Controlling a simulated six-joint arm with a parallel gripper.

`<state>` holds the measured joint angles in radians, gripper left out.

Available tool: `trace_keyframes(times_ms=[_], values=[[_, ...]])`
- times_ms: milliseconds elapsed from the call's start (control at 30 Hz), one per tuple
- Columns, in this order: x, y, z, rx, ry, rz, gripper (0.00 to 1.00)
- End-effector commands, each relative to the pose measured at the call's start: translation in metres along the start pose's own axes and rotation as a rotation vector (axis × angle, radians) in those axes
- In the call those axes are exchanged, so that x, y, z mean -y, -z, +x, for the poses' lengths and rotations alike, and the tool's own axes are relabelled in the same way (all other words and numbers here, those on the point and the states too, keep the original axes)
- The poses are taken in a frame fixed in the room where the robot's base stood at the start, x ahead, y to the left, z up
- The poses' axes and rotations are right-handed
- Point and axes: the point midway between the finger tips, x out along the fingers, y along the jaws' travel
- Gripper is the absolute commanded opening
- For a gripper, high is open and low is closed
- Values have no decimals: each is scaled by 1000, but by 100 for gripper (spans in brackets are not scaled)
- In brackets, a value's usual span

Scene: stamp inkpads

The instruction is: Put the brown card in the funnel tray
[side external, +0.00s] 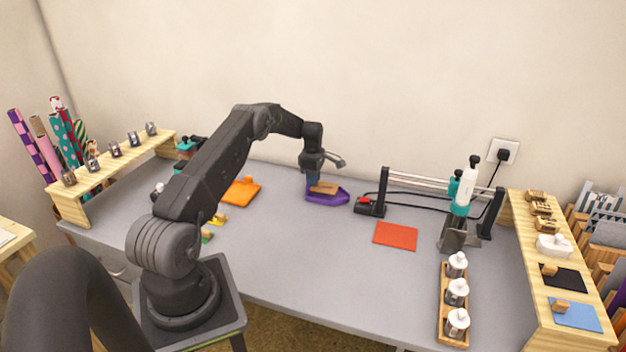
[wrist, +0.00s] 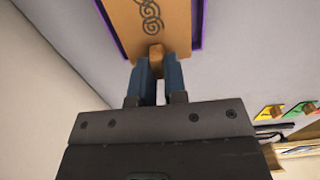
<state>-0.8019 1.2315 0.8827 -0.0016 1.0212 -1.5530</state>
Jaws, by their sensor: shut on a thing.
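The brown card (wrist: 150,22) with a dark swirl print fills the top of the wrist view. It also shows in the side view (side external: 325,188). The purple funnel tray (side external: 328,198) lies on the grey table below my gripper, and its rim shows on both sides of the card in the wrist view (wrist: 197,30). My gripper (side external: 314,181) points down over the tray's left part. Its blue fingers (wrist: 156,62) are shut on a small brown block at the card's near edge. I cannot tell whether the card touches the tray floor.
A red square (side external: 395,236) lies to the right on the table. A black-posted frame with a rail (side external: 430,176) stands behind it. An orange piece (side external: 241,191) lies left, partly behind my arm. A rack of white-topped bottles (side external: 455,300) stands front right. Bare table lies in front of the tray.

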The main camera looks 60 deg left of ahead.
Motion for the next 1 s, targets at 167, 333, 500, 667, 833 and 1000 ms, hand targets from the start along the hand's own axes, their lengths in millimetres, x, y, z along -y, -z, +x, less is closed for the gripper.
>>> trace_keyframes(times_ms=[167,333,500,667,833,1000], values=[[2,0,6,-1,8,1,0],[4,0,12,-1,11,1,0],[4,0,18,-2,11,2,0],[4,1,20,-3,11,3,0],[4,1,20,-3,11,3,29],[5,1,20,-4,15,3,38]])
